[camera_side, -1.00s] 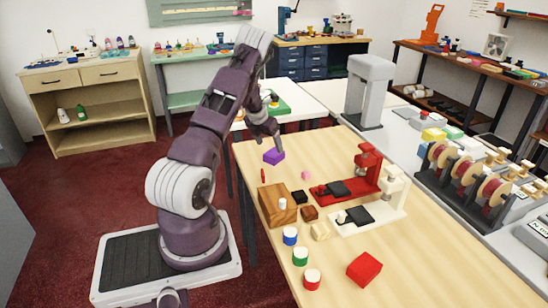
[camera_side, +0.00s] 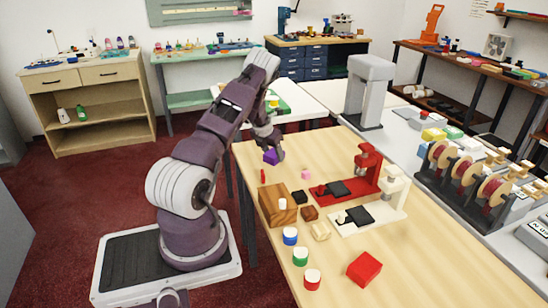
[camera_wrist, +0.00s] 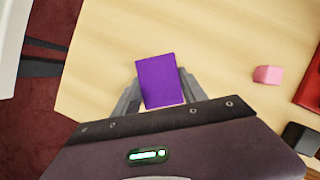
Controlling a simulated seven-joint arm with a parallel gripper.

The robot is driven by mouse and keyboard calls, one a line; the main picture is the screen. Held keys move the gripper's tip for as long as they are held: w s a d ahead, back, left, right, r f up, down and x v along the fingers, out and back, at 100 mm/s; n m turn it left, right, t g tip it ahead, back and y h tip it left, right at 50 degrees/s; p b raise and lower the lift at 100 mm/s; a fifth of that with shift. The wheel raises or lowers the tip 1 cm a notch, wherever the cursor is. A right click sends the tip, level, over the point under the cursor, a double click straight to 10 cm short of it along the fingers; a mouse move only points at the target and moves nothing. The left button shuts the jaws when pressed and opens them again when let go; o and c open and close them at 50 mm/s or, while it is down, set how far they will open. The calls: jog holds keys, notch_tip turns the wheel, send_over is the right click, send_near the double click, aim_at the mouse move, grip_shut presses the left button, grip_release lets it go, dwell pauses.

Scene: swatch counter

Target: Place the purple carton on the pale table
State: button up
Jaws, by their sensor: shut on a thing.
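The purple carton (camera_side: 270,157) is at the far left end of the light wooden table (camera_side: 440,265). My gripper (camera_side: 273,151) is down around it. In the wrist view the carton (camera_wrist: 157,80) sits between the two grey fingers of my gripper (camera_wrist: 160,88), which are shut on its sides. Its top face shows fully; its lower part is hidden, and I cannot tell whether it touches the wood. A second pale table, white-topped (camera_side: 325,95), stands behind the wooden one.
A small pink block (camera_side: 306,175) lies right of the carton; it also shows in the wrist view (camera_wrist: 267,75). A red stand (camera_side: 350,188), a white stand (camera_side: 378,212) and a wooden block (camera_side: 277,206) stand nearer the camera. A green board (camera_side: 282,105) lies behind.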

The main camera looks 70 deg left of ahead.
aim_at(274, 154)
notch_tip(274, 154, up, 9)
jog(key=shift+r, duration=0.45)
jog(key=w+d+m+g+h, duration=0.1)
jog(key=w+d+m+h, duration=0.3)
jog(key=d+m, duration=0.65)
jog(key=w+d+m+h, duration=0.2)
jog(key=w+d+m, duration=0.5)
jog(key=d, duration=0.7)
jog(key=s+d+r+m+g+y, duration=0.1)
jog(key=s+d+m+g, duration=0.1)
jog(key=d+m, duration=0.5)
jog(key=s+d+r+m+g+y, duration=0.1)
jog(key=s+d+r+m+g, duration=0.1)
jog(key=d+m, duration=0.6)
jog(key=s+d+r+m+g+y, duration=0.1)
jog(key=s+d+r+m+g, duration=0.1)
jog(key=d+m, duration=0.5)
jog(key=s+m+g, duration=0.1)
jog(key=s+m, duration=0.1)
jog(key=m, duration=0.1)
jog(key=shift+s+d, duration=0.15)
jog(key=shift+d, duration=0.15)
